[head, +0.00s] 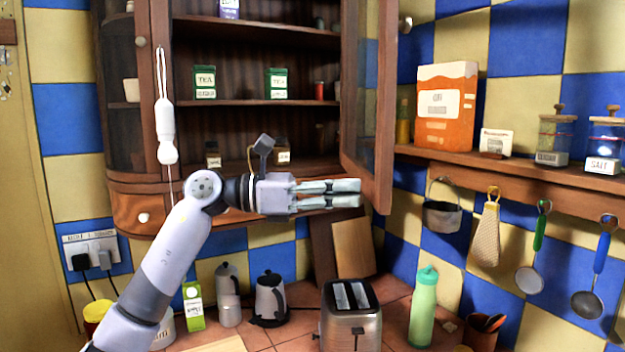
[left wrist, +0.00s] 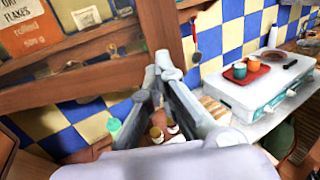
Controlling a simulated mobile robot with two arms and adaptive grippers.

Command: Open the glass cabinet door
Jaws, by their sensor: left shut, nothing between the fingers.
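The wooden wall cabinet (head: 262,103) shows its shelves uncovered in the head view. Its glass door (head: 368,85) stands swung out at the cabinet's right side, seen at a steep angle. A round knob (head: 405,25) is on the door's outer face near the top. My left gripper (head: 359,193) is shut and empty, pointing right, level with the door's lower part. Its fingertips overlap the door's bottom in the picture; I cannot tell whether they touch. In the left wrist view the left gripper's fingers (left wrist: 163,65) hold nothing. My right gripper is in no view.
Tea tins (head: 204,82) stand on the cabinet shelf. A shelf (head: 560,183) with an orange box (head: 446,105) and jars is right of the door, utensils hanging below. A toaster (head: 351,318), a kettle (head: 270,298) and a green bottle (head: 424,305) stand on the counter below.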

